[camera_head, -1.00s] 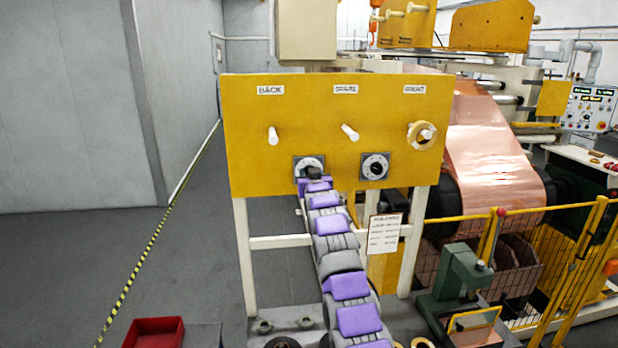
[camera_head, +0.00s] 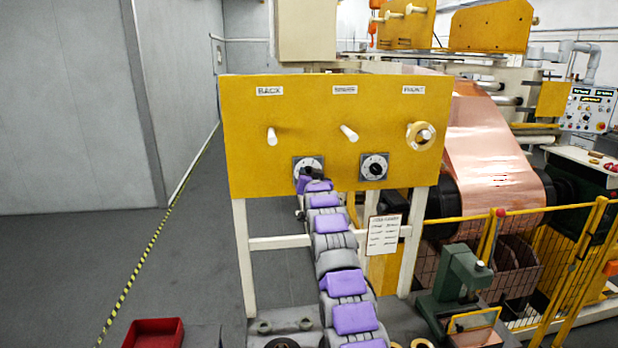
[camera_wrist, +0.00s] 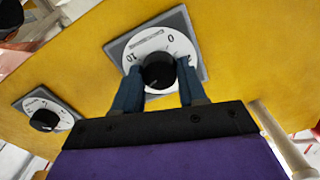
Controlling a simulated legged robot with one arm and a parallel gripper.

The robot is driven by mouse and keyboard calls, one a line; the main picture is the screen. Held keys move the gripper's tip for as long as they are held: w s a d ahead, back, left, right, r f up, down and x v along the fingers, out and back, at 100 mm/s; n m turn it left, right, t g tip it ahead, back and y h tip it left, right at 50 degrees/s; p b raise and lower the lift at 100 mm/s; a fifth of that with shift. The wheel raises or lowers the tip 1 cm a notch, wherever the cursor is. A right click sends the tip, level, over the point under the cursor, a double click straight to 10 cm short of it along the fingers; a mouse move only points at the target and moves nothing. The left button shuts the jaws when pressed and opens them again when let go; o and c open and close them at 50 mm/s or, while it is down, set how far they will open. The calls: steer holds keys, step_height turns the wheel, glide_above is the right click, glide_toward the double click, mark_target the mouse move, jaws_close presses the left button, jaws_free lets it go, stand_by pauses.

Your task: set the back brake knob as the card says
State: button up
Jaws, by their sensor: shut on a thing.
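The back brake knob (camera_wrist: 158,71) is black, on a white dial (camera_wrist: 181,48) with a grey square plate. It sits under the BACK label (camera_head: 270,91) on the yellow panel. My gripper (camera_wrist: 159,82) is shut on this knob, one blue-grey finger on each side. The wrist view shows 0 and 10 on the dial; the knob's pointer cannot be made out. In the head view my gripper (camera_head: 308,180) partly covers the knob and the dial's lower edge. The card (camera_head: 383,235) hangs below the panel at right; its writing is too small to read.
A second dial knob (camera_head: 374,167) is to the right, also in the wrist view (camera_wrist: 44,120). Pegs stick out above the dials, one holding a yellow ring (camera_head: 421,136). A green bench tool (camera_head: 456,280) and red bin (camera_head: 154,332) stand low in front.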

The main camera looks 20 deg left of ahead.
steer(key=shift+m, duration=0.4)
stand_by(2.3)
steer(key=o, duration=1.1)
steer(key=shift+w+a, duration=0.1)
steer(key=shift+a, duration=0.05)
steer(key=shift+c, duration=0.2)
steer(key=shift+f+b, duration=0.1)
steer(key=shift+b, duration=0.3)
